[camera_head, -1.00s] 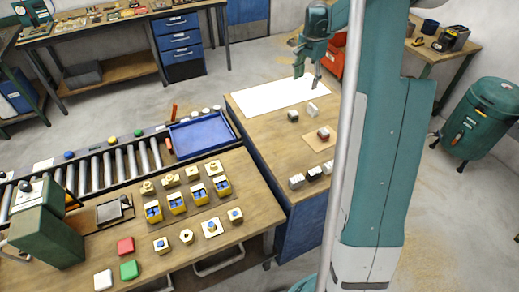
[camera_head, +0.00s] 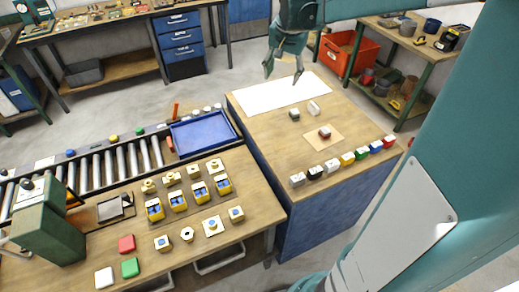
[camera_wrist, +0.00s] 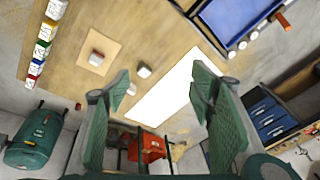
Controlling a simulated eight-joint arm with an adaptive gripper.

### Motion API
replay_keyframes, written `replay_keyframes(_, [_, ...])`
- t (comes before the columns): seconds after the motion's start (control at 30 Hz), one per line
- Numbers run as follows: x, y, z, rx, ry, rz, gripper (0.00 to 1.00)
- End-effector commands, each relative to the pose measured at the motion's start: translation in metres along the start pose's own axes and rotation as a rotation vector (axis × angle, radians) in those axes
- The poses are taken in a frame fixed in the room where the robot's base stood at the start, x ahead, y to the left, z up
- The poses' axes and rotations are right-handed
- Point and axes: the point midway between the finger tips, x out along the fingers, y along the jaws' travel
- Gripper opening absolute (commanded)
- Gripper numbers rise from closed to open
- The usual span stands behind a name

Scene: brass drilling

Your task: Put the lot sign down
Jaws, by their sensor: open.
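My gripper (camera_head: 283,73) is open and empty, its two fingers apart above the back part of the white sheet (camera_head: 262,96). In the wrist view my gripper (camera_wrist: 160,78) shows nothing between its fingers but the sheet and table beyond. I cannot make out which thing is the lot sign. Near the sheet are a small grey block (camera_head: 294,115) and a whitish block (camera_head: 313,107). A red-and-grey block (camera_head: 324,132) sits on a tan square (camera_head: 312,139). An orange upright piece (camera_head: 175,109) stands behind the blue tray.
Several coloured blocks (camera_head: 347,158) line the right table's front edge. The blue tray (camera_head: 203,131) and roller conveyor (camera_head: 110,161) lie left. Yellow-and-blue blocks (camera_head: 178,202) stand on the front table. A red bin (camera_head: 345,55) is behind right. The right table's middle is mostly clear.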

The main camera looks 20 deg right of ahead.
Motion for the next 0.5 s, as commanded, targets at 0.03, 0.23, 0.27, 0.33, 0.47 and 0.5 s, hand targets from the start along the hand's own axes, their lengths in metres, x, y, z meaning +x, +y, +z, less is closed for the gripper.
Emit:
replay_keyframes(0.03, [-0.007,-0.001,0.013,-0.026,0.007,-0.008,0.54])
replay_keyframes(0.23, [-0.029,-0.003,0.053,-0.124,0.036,-0.037,0.54])
replay_keyframes(0.27, [-0.032,-0.002,0.06,-0.138,0.04,-0.041,0.54])
replay_keyframes(0.33, [-0.038,-0.001,0.074,-0.172,0.05,-0.05,0.54])
replay_keyframes(0.47, [-0.049,0.0,0.101,-0.235,0.07,-0.068,0.54])
replay_keyframes(0.5, [-0.052,0.001,0.109,-0.254,0.077,-0.074,0.54])
